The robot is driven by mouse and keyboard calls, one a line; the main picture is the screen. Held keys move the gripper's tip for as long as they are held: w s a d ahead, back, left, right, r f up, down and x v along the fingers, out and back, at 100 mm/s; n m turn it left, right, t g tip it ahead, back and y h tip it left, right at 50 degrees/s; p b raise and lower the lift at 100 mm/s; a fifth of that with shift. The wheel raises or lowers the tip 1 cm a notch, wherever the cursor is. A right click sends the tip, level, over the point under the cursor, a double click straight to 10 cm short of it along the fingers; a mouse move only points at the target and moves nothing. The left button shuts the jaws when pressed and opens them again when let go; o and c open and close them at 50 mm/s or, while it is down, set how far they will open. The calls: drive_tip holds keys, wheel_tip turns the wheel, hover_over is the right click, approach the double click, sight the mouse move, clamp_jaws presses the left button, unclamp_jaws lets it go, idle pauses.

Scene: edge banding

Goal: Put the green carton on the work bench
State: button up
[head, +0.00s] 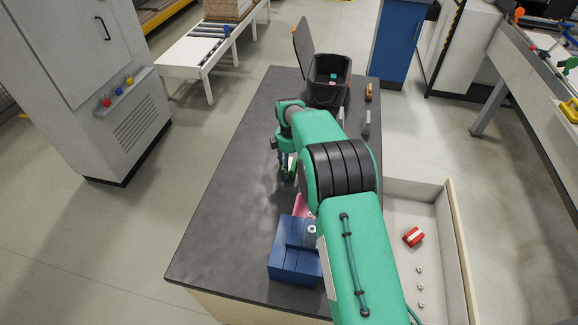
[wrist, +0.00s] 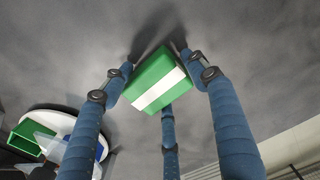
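The green carton (wrist: 155,82) with a white stripe is between the blue fingers of my gripper (wrist: 158,75) in the wrist view. The fingers close in on its sides and appear to touch it. The carton looks tilted, close over the dark work bench (wrist: 245,55), with finger shadows near the tips. I cannot tell whether it touches the surface. In the head view my gripper (head: 287,168) is low over the middle of the work bench (head: 225,215), and only a little of the carton shows there.
A blue block-like holder (head: 290,262) and a pink item (head: 301,205) are at the bench's near end. An open dark bin (head: 328,95) stands at the far end. A tray (head: 448,215) on the right holds a red carton (head: 413,237) and several small parts. The bench's left side is clear.

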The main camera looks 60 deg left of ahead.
drive_tip(key=shift+r, duration=0.15)
wheel_tip(320, 180, up, 12)
drive_tip(key=shift+p, duration=0.9)
idle(0.6)
idle(0.4)
